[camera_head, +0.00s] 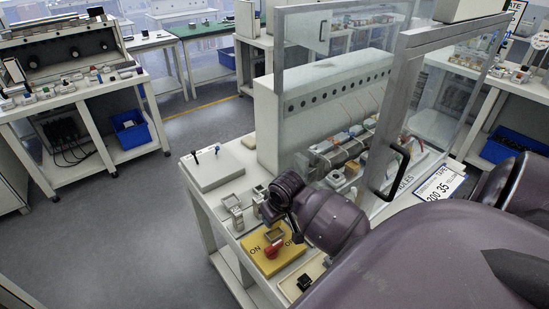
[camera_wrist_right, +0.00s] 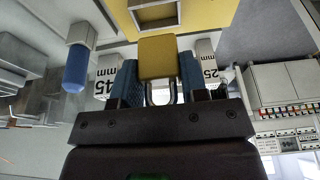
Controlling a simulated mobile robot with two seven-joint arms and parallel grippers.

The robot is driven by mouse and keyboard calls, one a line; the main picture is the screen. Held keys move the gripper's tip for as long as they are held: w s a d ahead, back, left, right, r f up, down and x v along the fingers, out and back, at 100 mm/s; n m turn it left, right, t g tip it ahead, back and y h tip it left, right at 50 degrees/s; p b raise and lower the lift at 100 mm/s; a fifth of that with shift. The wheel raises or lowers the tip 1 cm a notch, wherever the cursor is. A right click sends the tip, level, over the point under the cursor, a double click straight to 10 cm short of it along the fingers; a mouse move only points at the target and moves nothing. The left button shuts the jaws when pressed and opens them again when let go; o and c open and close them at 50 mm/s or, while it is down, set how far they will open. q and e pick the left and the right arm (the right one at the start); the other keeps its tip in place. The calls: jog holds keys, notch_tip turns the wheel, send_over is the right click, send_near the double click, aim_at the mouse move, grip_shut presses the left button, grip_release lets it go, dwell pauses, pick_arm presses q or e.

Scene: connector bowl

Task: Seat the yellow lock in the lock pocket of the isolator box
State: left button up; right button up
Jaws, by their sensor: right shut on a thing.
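The yellow isolator box (camera_head: 264,262) sits at the front of the bench, with "ON" lettering and a red knob (camera_head: 274,250). Its square lock pocket (camera_head: 275,235) lies behind the knob. In the wrist view, part of the box (camera_wrist_right: 205,14) and the pocket frame (camera_wrist_right: 155,17) show at the top. My right gripper (camera_wrist_right: 158,78) is shut on the yellow lock (camera_wrist_right: 158,56), with blue pads on both sides and the grey shackle towards the palm. The lock appears just short of the pocket in that view; its height above the box is unclear. In the head view my right wrist hides the lock. My left gripper is not in view.
Grey metal blocks (camera_head: 232,207) stand left of my wrist. A glass door with a metal frame (camera_head: 398,120) stands close to my arm. A blue-tipped part (camera_wrist_right: 76,70) shows in the wrist view.

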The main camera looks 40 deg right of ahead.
aim_at(275, 226)
jog(key=shift+f, duration=2.15)
jog(key=shift+f, duration=0.1)
jog(key=o, duration=1)
jog(key=v, duration=1.2)
